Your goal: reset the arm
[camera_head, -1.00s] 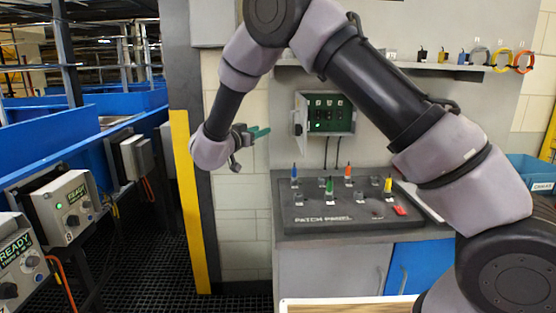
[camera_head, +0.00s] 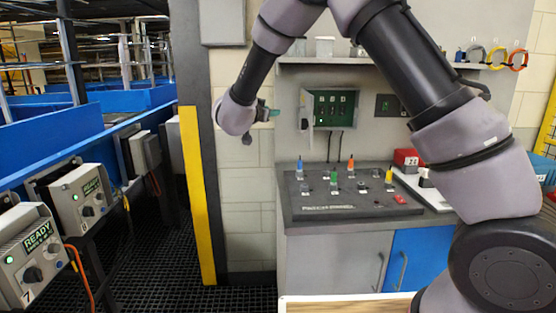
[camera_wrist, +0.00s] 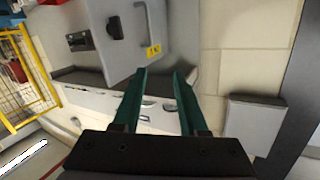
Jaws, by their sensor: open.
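My gripper (camera_wrist: 158,98) shows in the wrist view with two green fingers apart and nothing between them. In the head view my gripper (camera_head: 270,112) is raised at the left of the wall panel, with the wrist bent and the fingers mostly hidden behind it. My arm arches across the upper right of the head view. The gripper is clear of the bench and touches nothing that I can see.
A patch panel (camera_head: 320,208) with several coloured plugs lies on the bench below right. A green-faced box (camera_head: 333,107) hangs open on the wall. A yellow post (camera_head: 197,195) and blue conveyor (camera_head: 50,150) stand left. Control boxes (camera_head: 78,197) line the conveyor.

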